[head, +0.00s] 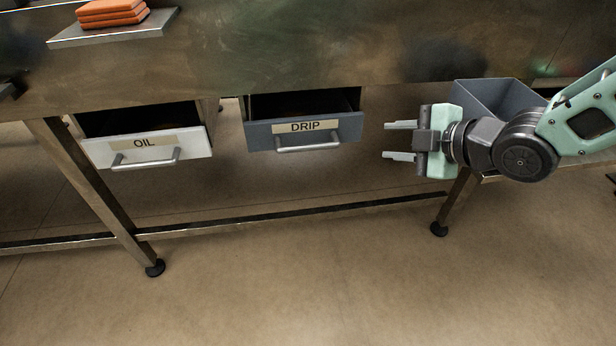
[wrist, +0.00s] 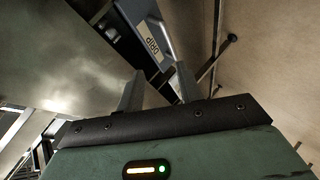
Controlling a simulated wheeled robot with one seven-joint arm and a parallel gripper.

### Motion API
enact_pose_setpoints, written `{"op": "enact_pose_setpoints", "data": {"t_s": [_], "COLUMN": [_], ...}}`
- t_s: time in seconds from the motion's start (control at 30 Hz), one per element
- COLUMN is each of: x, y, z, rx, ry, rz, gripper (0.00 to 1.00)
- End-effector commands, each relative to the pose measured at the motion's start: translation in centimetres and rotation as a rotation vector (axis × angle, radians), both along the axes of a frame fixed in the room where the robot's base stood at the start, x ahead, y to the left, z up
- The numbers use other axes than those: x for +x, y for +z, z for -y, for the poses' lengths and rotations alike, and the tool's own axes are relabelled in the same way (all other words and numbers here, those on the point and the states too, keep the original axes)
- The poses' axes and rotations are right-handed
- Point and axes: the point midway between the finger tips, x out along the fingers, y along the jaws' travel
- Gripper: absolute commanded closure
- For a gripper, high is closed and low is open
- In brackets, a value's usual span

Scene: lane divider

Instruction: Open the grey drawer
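The grey drawer (head: 258,136), labelled DRIP, hangs under the metal bench and stands pulled partly out, with its dark inside showing. Its silver bar handle (head: 308,146) runs across the front, below the label. The drawer's front (wrist: 160,30) also shows at the top of the wrist view. My gripper (head: 400,140) is to the right of the drawer, apart from the handle, with its fingers pointing left. The two fingers are spread with nothing between them. They also show in the wrist view (wrist: 158,88).
A white drawer (head: 195,150) labelled OIL stands partly out on the left. A grey bin (head: 495,97) is behind my arm. Bench legs (head: 95,185) stand below; the floor in front is clear.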

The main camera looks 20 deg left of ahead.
Motion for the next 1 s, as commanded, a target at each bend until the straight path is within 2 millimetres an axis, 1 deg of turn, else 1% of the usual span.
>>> {"op": "enact_pose_setpoints", "data": {"t_s": [0.03, 0.1, 0.2, 0.3, 0.47, 0.57, 0.63, 0.77, 1.0], "x": [0.6, 0.9, 1.2, 1.1, 1.1, 1.1, 1.4, 1.8, 3.0], "y": [-3.9, -5.7, -7.8, -8.9, -9.5, -9.5, -9.6, -10.0, -10.8], "z": [-0.6, -1.5, -2.2, -2.6, -3.0, -3.7, -4.5, -6.8, -11.7], "rx": [0.034, 0.085, 0.152, 0.204, 0.247, 0.254, 0.253, 0.254, 0.253], "ry": [0.057, 0.141, 0.231, 0.290, 0.333, 0.341, 0.340, 0.340, 0.338], "rz": [0.058, 0.153, 0.266, 0.349, 0.414, 0.423, 0.423, 0.420, 0.420], "gripper": [0.64, 0.64, 0.64, 0.64, 0.64, 0.64, 0.64, 0.64, 0.64]}}
